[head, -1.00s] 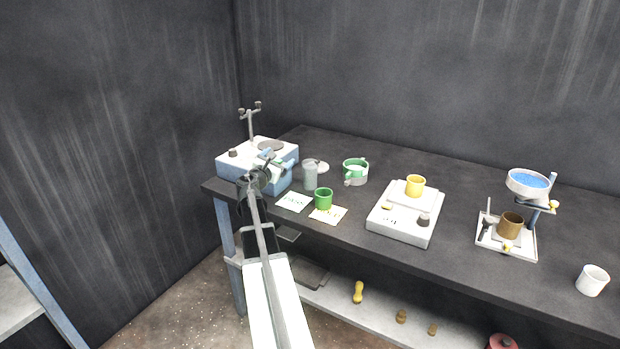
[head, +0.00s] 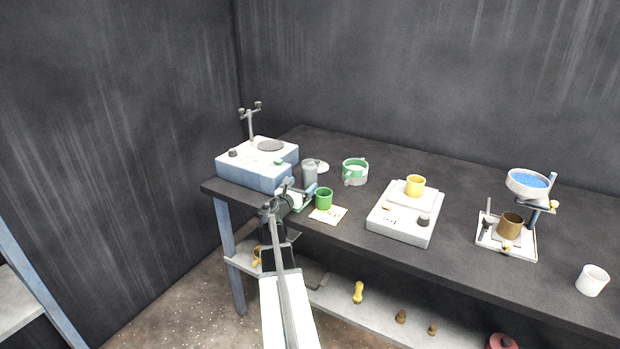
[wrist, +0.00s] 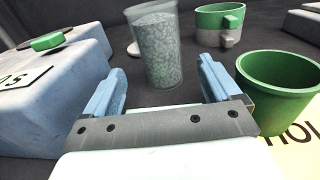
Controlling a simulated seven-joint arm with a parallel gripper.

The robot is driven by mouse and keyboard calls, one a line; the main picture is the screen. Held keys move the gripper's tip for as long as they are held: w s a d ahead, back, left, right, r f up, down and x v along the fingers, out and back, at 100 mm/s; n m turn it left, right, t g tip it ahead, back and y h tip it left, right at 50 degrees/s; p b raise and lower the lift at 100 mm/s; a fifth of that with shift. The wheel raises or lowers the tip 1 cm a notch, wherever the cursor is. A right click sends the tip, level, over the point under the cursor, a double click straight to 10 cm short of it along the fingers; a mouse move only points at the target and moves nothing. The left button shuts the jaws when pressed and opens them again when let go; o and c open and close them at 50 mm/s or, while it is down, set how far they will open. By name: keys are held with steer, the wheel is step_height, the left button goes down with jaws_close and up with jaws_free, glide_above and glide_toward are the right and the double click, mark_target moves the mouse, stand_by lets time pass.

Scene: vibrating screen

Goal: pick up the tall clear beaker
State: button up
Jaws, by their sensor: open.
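The tall clear beaker (wrist: 158,48) holds grey granules and stands upright on the bench straight ahead of my gripper in the wrist view. In the head view the beaker (head: 310,173) is partly hidden behind my gripper. My gripper (wrist: 160,82) is open, with a blue finger on each side of the beaker's line. The beaker appears just beyond the fingertips; I cannot tell whether it is partly between them. In the head view my gripper (head: 298,188) is low over the front edge of the bench.
A green cup (wrist: 282,88) stands close to the right finger. A blue-white machine (head: 255,165) is close on the left. A scale (head: 404,222) with a yellow cup (head: 415,186) is further right.

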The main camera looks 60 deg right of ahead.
mark_target(307, 179)
steer(key=shift+w+d, duration=0.2)
steer(key=shift+d, duration=3.45)
steer(key=shift+r, duration=0.1)
steer(key=c, duration=1.2)
steer(key=shift+o, duration=0.2)
